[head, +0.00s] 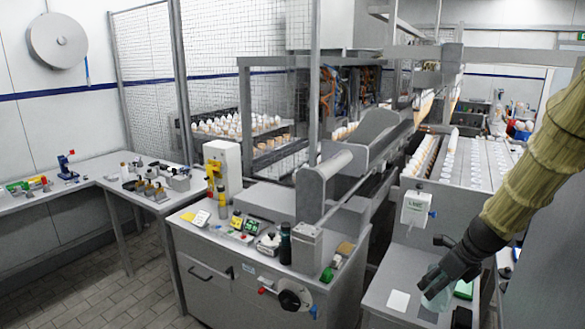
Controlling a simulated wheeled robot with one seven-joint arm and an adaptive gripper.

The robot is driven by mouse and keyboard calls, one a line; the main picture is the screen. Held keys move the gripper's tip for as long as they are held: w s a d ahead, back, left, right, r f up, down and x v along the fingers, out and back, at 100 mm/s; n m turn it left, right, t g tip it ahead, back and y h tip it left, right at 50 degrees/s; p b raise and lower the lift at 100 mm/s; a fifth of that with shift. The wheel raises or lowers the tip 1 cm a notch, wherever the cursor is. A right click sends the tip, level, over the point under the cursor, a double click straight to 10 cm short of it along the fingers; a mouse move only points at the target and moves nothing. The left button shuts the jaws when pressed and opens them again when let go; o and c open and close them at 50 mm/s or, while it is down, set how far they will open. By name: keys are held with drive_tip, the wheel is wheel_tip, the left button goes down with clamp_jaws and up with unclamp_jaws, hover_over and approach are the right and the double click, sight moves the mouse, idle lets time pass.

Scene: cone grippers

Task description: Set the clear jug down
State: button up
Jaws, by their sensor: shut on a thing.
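The clear jug (433,282) is a pale, see-through greenish shape over the grey table (385,283) at the lower right. My gripper (434,290) reaches in from the right and is shut on the jug. The dark fingers cover part of it. I cannot tell whether the jug's base touches the table or hangs just above it.
A white square (398,301) lies left of the jug, and a dark object (461,317) stands in front. The grey cabinet (250,285) to the left carries bottles and small items.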

drive_tip(key=s+a+f+n+g+h, duration=0.1)
drive_tip(key=s+a+f+n+g, duration=0.25)
drive_tip(key=a+f+n, duration=0.55)
drive_tip(key=s+a+f+n+g+h, duration=0.15)
drive_tip(key=s+a+f+n, duration=0.25)
drive_tip(key=a+n, duration=0.75)
drive_tip(key=s+a+f+n+g, duration=0.4)
drive_tip(key=a+f+n, duration=0.3)
drive_tip(key=a+n, duration=0.35)
wheel_tip(320, 180, down, 9)
drive_tip(key=b, duration=1)
drive_tip(key=d, duration=1)
drive_tip(key=shift+d+m+t, duration=0.15)
drive_tip(key=shift+m+t, duration=0.15)
